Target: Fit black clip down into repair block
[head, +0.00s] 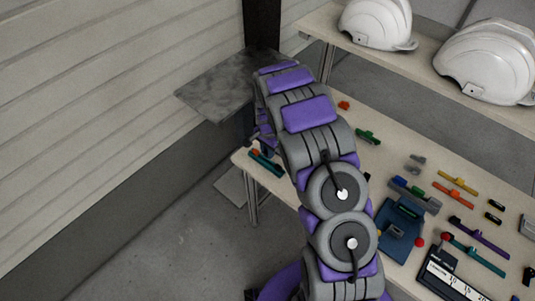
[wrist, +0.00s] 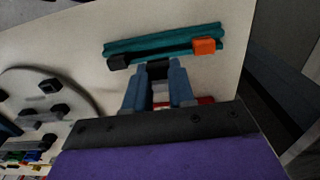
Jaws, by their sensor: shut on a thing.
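The teal block (wrist: 150,40), which appears to be the repair block, lies on the pale tabletop in the wrist view. It has an orange piece (wrist: 204,46) at its right end and a black piece (wrist: 118,62) at its left end. It also shows in the head view (head: 266,163) at the near left table corner. My gripper (wrist: 159,78) is shut on a small dark piece, apparently the black clip (wrist: 159,69), close to the block's near side. Whether clip and block touch I cannot tell. In the head view my arm hides the gripper.
A grey disc (wrist: 40,100) with black pieces stands left in the wrist view. The table edge is close on the right. In the head view, a blue fixture (head: 396,235), colored strips and small parts lie on the table. White helmets (head: 377,22) sit on a shelf behind.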

